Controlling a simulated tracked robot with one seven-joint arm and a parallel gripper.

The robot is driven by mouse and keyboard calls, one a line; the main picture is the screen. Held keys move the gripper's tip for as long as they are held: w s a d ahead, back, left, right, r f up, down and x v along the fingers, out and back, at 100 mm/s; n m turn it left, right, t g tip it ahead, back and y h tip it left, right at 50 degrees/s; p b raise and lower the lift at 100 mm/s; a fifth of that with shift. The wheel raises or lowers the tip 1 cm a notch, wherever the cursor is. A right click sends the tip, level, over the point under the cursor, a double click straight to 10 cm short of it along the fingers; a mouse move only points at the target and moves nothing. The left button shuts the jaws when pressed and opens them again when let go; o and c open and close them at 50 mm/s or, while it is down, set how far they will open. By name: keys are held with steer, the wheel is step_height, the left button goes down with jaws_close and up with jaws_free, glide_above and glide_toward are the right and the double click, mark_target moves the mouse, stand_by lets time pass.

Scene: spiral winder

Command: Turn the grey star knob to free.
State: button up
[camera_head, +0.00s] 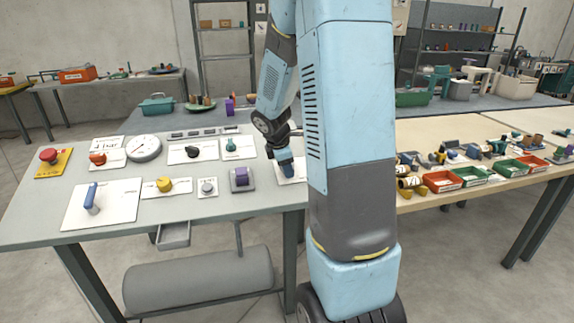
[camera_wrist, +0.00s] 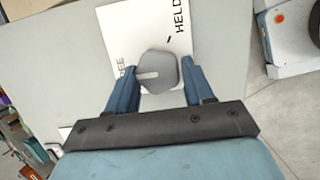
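The grey star knob (camera_wrist: 160,72) sits on a white plate (camera_wrist: 150,18) in the wrist view. The plate reads HELD at its upper right, with a short black tick beside it. Letters of FREE show at the left, partly hidden by a finger. A pale pointer bar on the knob points left, to the FREE side, away from the HELD tick. In the head view my gripper (camera_head: 287,165) is down at the plate (camera_head: 298,174); the knob is hidden there.
A white gauge (camera_head: 144,148), yellow knob (camera_head: 164,185), blue lever (camera_head: 92,197) and red button (camera_head: 48,155) are further left. A wooden table with bins (camera_head: 440,181) is at right.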

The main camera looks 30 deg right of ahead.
steer(key=o, duration=0.4)
steer(key=shift+r, duration=0.1)
steer(key=v, duration=1.3)
steer(key=shift+a+r, duration=0.2)
steer(key=shift+r, duration=0.05)
steer(key=s+a+r+m+t+y, duration=0.1)
steer(key=s+a+r+m, duration=0.1)
steer(key=s+a+m, duration=0.2)
steer(key=s+a+r+m+t+y, duration=0.1)
steer(key=s+a+m, duration=0.3)
steer(key=s, duration=0.7)
steer(key=s+a+r+m+t+y, duration=0.1)
steer(key=s+a+r+m+y, duration=0.1)
steer(key=s+a+r+m, duration=0.2)
steer(key=s+m, duration=0.2)
steer(key=s, duration=0.1)
steer(key=shift+s+a, duration=0.15)
steer(key=shift+a, duration=0.2)
